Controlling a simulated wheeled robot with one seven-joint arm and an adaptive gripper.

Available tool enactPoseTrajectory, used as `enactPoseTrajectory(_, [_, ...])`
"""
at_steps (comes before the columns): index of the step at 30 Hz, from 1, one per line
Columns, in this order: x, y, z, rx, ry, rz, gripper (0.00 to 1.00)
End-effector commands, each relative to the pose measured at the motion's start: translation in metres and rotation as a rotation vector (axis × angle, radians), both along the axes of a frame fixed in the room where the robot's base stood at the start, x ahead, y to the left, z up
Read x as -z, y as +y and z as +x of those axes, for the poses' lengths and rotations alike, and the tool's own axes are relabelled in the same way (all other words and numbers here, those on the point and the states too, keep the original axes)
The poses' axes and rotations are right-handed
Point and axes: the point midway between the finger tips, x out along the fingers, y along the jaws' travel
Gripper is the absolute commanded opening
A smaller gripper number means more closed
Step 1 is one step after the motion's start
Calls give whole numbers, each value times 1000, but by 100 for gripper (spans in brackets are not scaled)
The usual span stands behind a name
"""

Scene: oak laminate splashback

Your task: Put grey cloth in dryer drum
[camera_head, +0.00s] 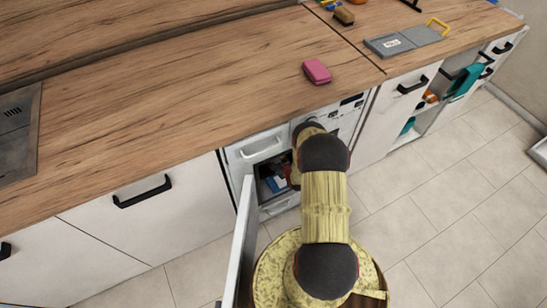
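A white built-in appliance (346,120) with a control panel sits under the counter, partly behind my arm; it may be the dryer. Its drum is not visible. Left of it, a white door (241,240) stands open beside an opening with blue and red items (274,180) inside. I cannot make out a grey cloth. My arm reaches forward to the appliance front, and its far end hides my gripper and whatever it may hold.
A pink sponge-like block (316,72) lies near the counter's front edge. A flat grey item with a yellow handle (409,41) lies farther right. The wooden counter (180,100) is mostly clear. Teal items (466,80) show at the right cabinets. Tiled floor (450,190) is free at right.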

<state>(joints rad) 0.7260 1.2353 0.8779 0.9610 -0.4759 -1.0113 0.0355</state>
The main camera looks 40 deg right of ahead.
Motion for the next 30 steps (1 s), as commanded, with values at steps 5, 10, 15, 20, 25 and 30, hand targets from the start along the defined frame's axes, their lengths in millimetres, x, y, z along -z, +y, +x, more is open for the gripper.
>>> enactPoseTrajectory(5, [-1,0,0,0,0,0,23])
enactPoseTrajectory(10, [1,0,0,0,0,0,50])
enactPoseTrajectory(15, [1,0,0,0,1,0,60])
enactPoseTrajectory(20, [1,0,0,0,1,0,66])
enactPoseTrajectory(25, [1,0,0,0,1,0,66])
enactPoseTrajectory(30, [-2,0,1,0,0,0,66])
